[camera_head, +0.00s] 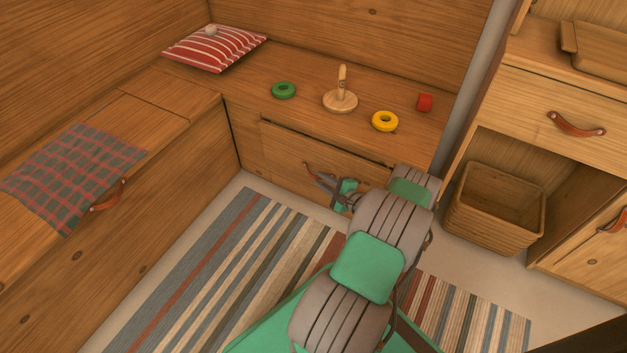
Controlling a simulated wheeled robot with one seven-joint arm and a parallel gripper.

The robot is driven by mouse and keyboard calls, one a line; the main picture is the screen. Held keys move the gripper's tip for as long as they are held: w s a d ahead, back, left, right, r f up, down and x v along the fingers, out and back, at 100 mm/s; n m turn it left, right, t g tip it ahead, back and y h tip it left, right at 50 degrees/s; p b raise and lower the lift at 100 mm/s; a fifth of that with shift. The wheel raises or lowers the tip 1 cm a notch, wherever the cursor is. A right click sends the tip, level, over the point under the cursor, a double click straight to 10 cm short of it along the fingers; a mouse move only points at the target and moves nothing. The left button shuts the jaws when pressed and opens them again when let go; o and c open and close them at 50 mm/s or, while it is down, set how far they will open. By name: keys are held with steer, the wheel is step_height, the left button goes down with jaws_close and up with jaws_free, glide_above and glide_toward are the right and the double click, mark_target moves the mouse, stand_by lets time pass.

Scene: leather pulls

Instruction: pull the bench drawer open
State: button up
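The bench drawer (285,145) is a wooden front panel set below the seat of the back bench (300,107). A thin dark line runs along its top edge; I cannot tell whether it stands slightly open. A brown leather pull (308,167) shows on the front, partly hidden by my gripper. My gripper (320,180) is at the pull, its fingers pointing toward the drawer front. The fingers are small and overlap the pull, so I cannot tell whether they are open or shut on it. My arm hides the drawer's lower right part.
A green ring (284,90), a peg stand (341,101), a yellow ring (385,121) and a red block (425,102) sit on the bench. The left bench (165,180) and a cabinet with a basket (494,212) flank a striped rug (215,265).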

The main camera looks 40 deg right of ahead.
mark_target(317, 177)
steer(key=b+x, duration=0.1)
steer(key=x, duration=0.4)
steer(key=shift+c, duration=0.3)
jaws_close()
steer(key=shift+f, duration=0.1)
stand_by(0.9)
